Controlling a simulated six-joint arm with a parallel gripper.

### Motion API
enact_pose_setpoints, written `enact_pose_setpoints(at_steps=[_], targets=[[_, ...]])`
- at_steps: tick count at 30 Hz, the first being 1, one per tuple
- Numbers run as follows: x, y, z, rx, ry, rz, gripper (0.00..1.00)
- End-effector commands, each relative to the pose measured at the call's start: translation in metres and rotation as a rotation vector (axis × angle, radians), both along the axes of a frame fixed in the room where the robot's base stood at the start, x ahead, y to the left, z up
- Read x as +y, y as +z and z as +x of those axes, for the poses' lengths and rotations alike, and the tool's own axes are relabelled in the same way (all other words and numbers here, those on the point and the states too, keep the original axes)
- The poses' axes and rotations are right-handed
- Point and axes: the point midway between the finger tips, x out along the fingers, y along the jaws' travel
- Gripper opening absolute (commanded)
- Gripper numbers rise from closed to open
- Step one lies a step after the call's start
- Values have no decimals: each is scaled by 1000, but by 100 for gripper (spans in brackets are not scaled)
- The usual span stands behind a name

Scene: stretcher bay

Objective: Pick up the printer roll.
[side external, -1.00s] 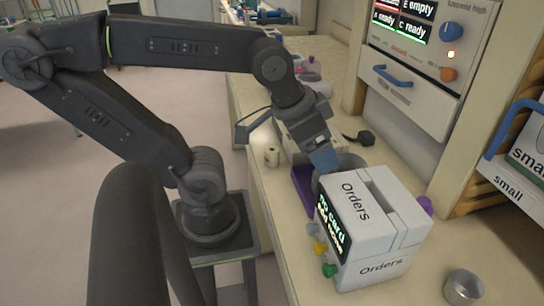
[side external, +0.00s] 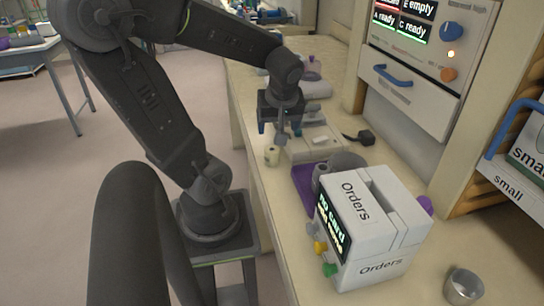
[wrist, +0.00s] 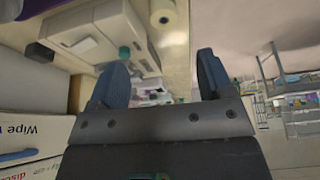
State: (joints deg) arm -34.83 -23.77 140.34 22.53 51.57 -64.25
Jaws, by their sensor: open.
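The printer roll, a small cream cylinder with a dark core (side external: 272,155), stands upright on the counter near its front edge, left of a white machine. It also shows at the top of the wrist view (wrist: 163,17). My gripper (side external: 280,130) is open and empty, its blue fingers spread. In the side view it appears just above and slightly right of the roll, apart from it. In the wrist view the roll lies beyond the gap between the fingertips (wrist: 160,70).
The white machine (side external: 312,145) sits close to the roll's right. A purple tray (side external: 303,182) with grey round items and the Orders box (side external: 385,245) stand nearer the camera. A metal cup (side external: 464,286) is at lower right. Bare counter lies in front of the roll.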

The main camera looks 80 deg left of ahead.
Motion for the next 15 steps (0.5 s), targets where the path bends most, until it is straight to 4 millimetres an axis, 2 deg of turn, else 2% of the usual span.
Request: enact_pose_setpoints(at_steps=[5,12,15], targets=[[12,-15,-4,4,63,2,73],[28,-59,-5,5,59,-2,73],[34,-70,-4,3,58,1,73]])
